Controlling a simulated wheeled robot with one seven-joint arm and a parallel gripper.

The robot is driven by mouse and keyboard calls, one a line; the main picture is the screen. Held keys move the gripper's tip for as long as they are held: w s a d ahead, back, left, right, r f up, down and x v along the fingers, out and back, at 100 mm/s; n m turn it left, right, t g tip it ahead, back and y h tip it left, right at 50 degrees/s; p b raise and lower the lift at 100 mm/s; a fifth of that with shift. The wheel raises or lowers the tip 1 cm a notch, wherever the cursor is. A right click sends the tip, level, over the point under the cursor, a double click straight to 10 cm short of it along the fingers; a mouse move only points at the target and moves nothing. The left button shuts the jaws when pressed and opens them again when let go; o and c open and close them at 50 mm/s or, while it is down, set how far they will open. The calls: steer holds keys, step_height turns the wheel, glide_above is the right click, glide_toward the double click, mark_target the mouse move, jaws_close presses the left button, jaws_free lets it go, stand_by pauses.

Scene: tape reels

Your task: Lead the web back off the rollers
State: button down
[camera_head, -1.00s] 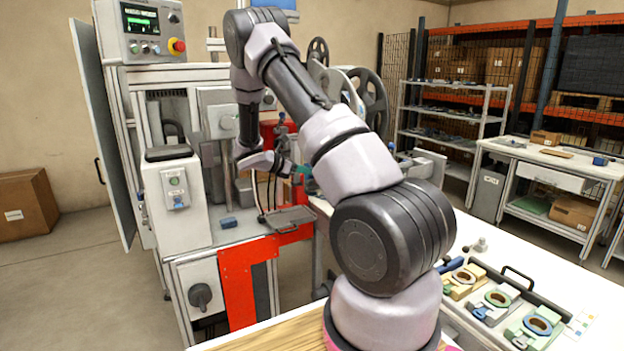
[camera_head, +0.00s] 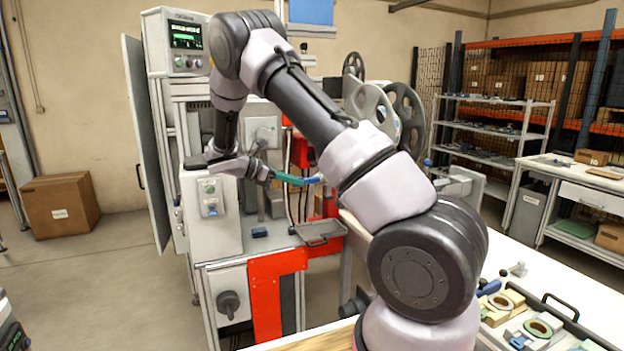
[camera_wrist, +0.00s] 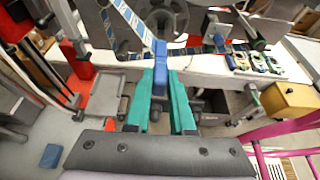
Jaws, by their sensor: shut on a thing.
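My gripper (camera_wrist: 160,88) has green fingers and is shut on a blue tab (camera_wrist: 159,52), which sticks out past the fingertips. The web (camera_wrist: 128,18) is a pale strip with blue printed marks. In the wrist view it slants down from the upper left to the tab, and a similar strip (camera_wrist: 205,50) runs off to the right. I cannot tell exactly how the tab and strip join. In the head view my gripper (camera_head: 290,179) points right, with the blue tab (camera_head: 313,180) beside my forearm. My arm hides much of the roller area there.
A dark spoked reel (camera_head: 405,115) stands behind my arm. A grey tray (camera_head: 318,232) is below my gripper, on the machine with red panels (camera_head: 270,265). A small blue block (camera_head: 260,232) lies left of the tray. Holders with rings (camera_head: 540,328) lie on the white bench.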

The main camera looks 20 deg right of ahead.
steer(key=shift+a, duration=0.95)
steer(key=d+f, duration=0.2)
steer(key=d, duration=1.8)
steer(key=shift+w, duration=0.25)
stand_by(1.0)
